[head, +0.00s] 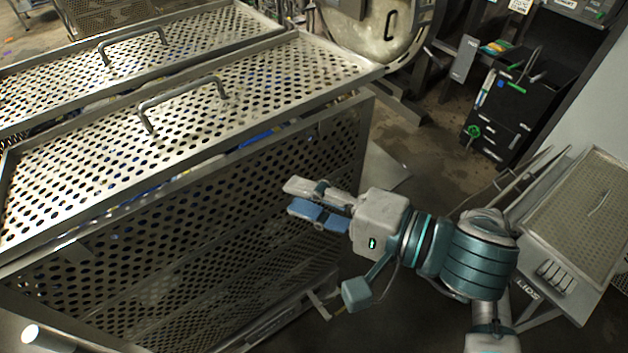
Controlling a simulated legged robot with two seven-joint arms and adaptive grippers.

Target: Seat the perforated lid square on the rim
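The near perforated lid (260,85) is a steel plate with a bar handle (185,98). It lies over the near perforated basket (230,220) at the left. The lid sits skewed: its right corner juts past the basket corner, and a gap along its front edge shows blue contents (256,138) below. The basket's rim (330,112) shows along this side. My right gripper (289,196) is in front of the basket's side wall, below the rim and apart from the lid. Its fingers are slightly parted with nothing between them. My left gripper is out of view.
A second lidded basket (180,38) stands behind, close alongside. A round vessel door (385,30) is at the back. A rack marked LIDS (590,215) stands at the right, and a black cabinet (515,110) behind it. Some floor (420,165) between them is clear.

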